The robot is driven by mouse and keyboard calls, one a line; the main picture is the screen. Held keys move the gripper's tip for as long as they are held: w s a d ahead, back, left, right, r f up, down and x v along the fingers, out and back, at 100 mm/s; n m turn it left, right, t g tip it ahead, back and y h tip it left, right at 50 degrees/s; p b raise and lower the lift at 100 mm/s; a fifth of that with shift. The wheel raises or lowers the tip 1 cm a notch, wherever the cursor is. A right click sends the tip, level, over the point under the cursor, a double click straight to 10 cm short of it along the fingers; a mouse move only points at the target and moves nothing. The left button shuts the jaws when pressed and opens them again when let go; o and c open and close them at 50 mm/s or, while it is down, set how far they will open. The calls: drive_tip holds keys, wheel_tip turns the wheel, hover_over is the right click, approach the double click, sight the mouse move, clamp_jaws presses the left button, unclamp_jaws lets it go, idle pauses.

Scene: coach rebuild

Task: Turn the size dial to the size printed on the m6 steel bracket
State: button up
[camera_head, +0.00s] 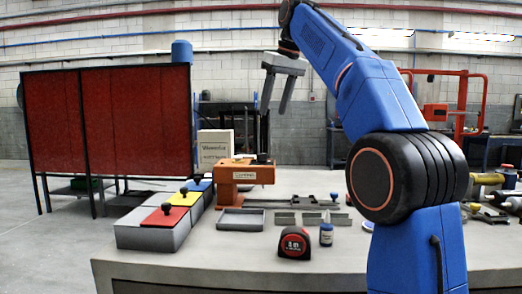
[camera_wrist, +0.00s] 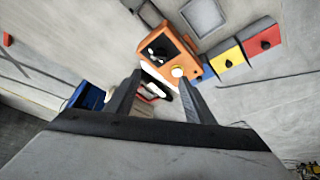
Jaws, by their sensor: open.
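My gripper (camera_head: 275,108) is open and empty, raised above the far side of the workbench with its fingers pointing down. In the wrist view its two fingers (camera_wrist: 160,76) frame part of an orange machine (camera_wrist: 150,42). The orange machine (camera_head: 240,173) stands on the bench, below and left of the gripper in the head view. A pale round knob (camera_wrist: 178,72) shows on it, but I cannot tell whether this is the size dial. Small grey metal pieces (camera_head: 286,218) lie right of the grey tray; I cannot read a size on any or tell which is the m6 bracket.
Boxes with red (camera_head: 164,217), yellow (camera_head: 185,199) and blue (camera_head: 198,186) knobbed lids stand at left. A cream box (camera_head: 215,146) stands behind the machine. Tools clutter the right.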

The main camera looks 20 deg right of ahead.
sight(263, 154)
drive_tip(key=x, duration=1.5)
drive_tip(key=shift+w+f, duration=0.1)
drive_tip(key=shift+w, duration=0.05)
drive_tip(key=c, duration=1)
